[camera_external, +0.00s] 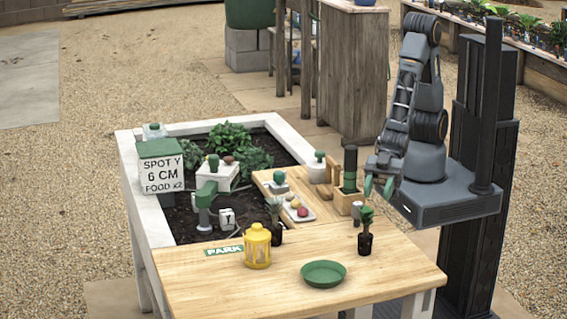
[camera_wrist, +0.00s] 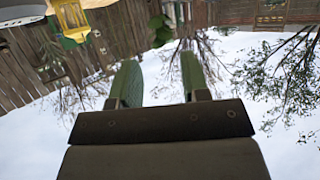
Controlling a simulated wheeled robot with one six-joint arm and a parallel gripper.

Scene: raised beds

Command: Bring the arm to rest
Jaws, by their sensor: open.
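My arm is folded above its base at the right of the external view. My gripper (camera_external: 378,186) hangs at the lower end of the arm, beside the right edge of the wooden table. Its green fingers are apart with nothing between them. In the wrist view my gripper (camera_wrist: 157,85) also shows open and empty, with bare trees, sky and a fence beyond the fingers.
A wooden table (camera_external: 400,277) holds a green dish (camera_external: 323,273), a yellow lantern (camera_external: 257,246), a potted plant (camera_external: 365,243) and a wooden block holder (camera_external: 347,201) near my gripper. A raised bed (camera_external: 178,228) with plants and a sign (camera_external: 162,174) stands left.

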